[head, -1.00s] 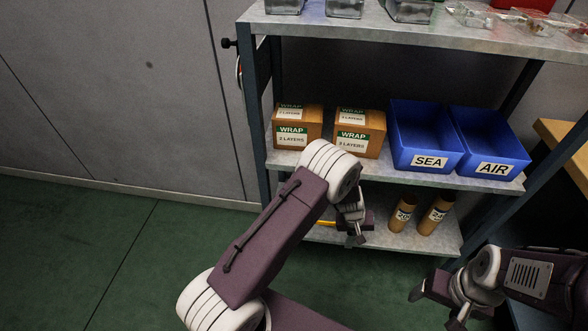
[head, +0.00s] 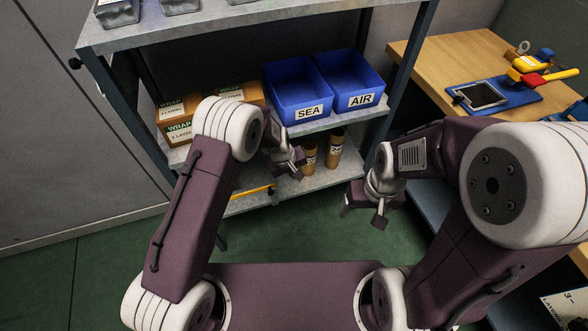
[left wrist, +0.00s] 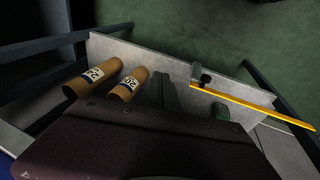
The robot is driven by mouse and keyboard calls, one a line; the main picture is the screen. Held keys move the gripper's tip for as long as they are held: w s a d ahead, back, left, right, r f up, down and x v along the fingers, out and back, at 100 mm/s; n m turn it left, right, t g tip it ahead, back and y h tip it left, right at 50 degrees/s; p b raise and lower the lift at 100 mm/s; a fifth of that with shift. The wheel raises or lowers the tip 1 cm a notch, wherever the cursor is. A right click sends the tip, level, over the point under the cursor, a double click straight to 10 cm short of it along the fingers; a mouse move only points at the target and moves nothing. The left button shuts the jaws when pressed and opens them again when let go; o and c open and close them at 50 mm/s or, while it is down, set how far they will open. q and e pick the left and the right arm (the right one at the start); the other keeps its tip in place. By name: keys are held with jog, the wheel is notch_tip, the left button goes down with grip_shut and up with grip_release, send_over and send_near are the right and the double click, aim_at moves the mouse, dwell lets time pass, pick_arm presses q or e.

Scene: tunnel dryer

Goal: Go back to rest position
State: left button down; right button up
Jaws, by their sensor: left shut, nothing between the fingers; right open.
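My left gripper (head: 294,163) hangs from the left arm in front of the shelf unit, below the SEA bin, and is shut and empty. In the left wrist view its dark fingers (left wrist: 165,92) point over the lower shelf, beside two brown tubes. My right gripper (head: 363,212) is open and empty, over the green floor to the right of the shelf unit's front. Both grippers are apart from the shelf goods in the head view, as far as I can tell.
The shelf unit (head: 315,127) holds WRAP boxes (head: 177,127), a blue SEA bin (head: 296,88) and a blue AIR bin (head: 349,76). Brown tubes (head: 335,146) stand on its lower shelf. A wooden table (head: 450,55) with a tablet (head: 481,95) stands at the right.

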pick_arm(q)
jog(key=shift+a, duration=0.1)
dwell(0.4)
jog(key=s+a+r+p, duration=0.3)
jog(key=a+r+p, duration=0.15)
jog(key=r, duration=0.55)
jog(key=s+a+r+m+g+y+p, duration=0.1)
jog(key=s+a+r+p, duration=0.5)
jog(key=s+a+r, duration=0.8)
jog(key=s+r+m+y, duration=0.1)
jog(key=s+m, duration=0.1)
jog(key=s, duration=0.2)
jog(key=shift+a+m, duration=0.15)
jog(key=shift+m, duration=0.15)
jog(key=shift+r, duration=0.1)
